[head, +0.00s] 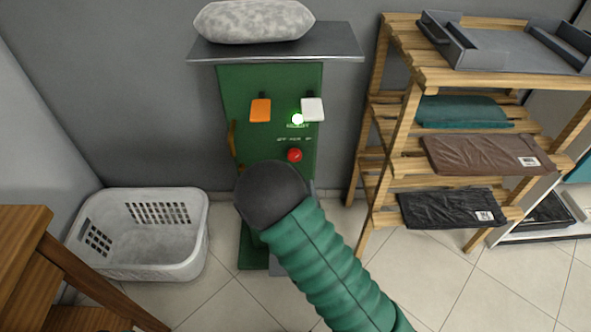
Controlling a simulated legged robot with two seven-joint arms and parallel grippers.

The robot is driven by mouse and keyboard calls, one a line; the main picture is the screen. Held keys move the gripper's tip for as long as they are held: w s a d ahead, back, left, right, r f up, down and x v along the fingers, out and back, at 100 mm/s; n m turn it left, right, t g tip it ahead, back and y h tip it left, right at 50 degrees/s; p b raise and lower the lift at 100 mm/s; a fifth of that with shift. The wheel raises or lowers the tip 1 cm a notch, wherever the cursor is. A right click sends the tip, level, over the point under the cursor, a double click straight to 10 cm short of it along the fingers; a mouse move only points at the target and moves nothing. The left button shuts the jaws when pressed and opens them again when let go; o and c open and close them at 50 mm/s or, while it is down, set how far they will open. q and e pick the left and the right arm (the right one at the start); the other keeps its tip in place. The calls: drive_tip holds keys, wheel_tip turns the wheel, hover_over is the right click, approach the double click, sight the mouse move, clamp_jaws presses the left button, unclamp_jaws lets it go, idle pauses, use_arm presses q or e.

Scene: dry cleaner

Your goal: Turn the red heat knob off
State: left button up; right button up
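The red heat knob (294,155) is on the front of a green machine (270,85), below small, unreadable lettering. Its setting is too small to tell. A green ribbed arm with a dark rounded end (270,194), which looks like my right arm, comes in from the lower right. Its end appears just below the knob and covers the machine's lower front. I see no fingers there. My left gripper is not in view.
A grey board (340,40) with a pale speckled pad (254,20) tops the machine. A wooden rack (384,110) with folded cloths stands right. A white laundry basket (185,255) is on the floor left, behind a wooden table (20,232). Tiled floor is open at lower right.

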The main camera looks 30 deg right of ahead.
sight(294, 155)
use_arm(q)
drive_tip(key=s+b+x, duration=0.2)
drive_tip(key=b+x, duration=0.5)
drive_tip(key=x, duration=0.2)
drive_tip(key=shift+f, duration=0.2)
use_arm(e)
drive_tip(key=x, duration=0.9)
drive_tip(key=shift+w+d, duration=0.3)
drive_tip(key=shift+d, duration=0.05)
clamp_jaws()
